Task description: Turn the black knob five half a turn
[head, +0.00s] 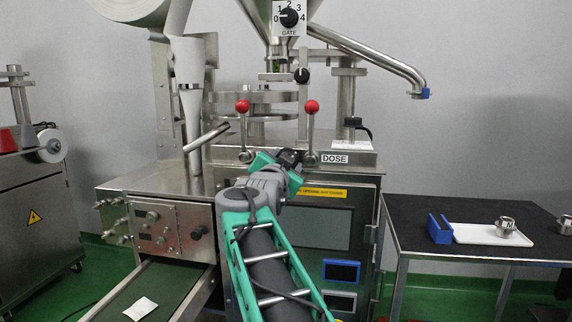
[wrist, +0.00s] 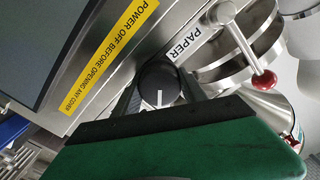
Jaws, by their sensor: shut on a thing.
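A round black knob (wrist: 160,82) with a white pointer line shows in the wrist view, on the steel machine face beside the PAPER label (wrist: 184,47). Its white line points down in the picture, toward my gripper's green body. My gripper (wrist: 160,90) has a dark finger on each side of the knob and is shut on it. In the head view my gripper (head: 287,158) reaches the machine's upper front edge, left of the DOSE label (head: 334,159). The arm and gripper hide the knob there.
Two red-balled levers (head: 242,107) (head: 312,107) stand close around my gripper. A GATE dial (head: 289,17) is above, and another black knob (head: 197,233) is on the lower left panel. A dark side table (head: 480,215) stands right.

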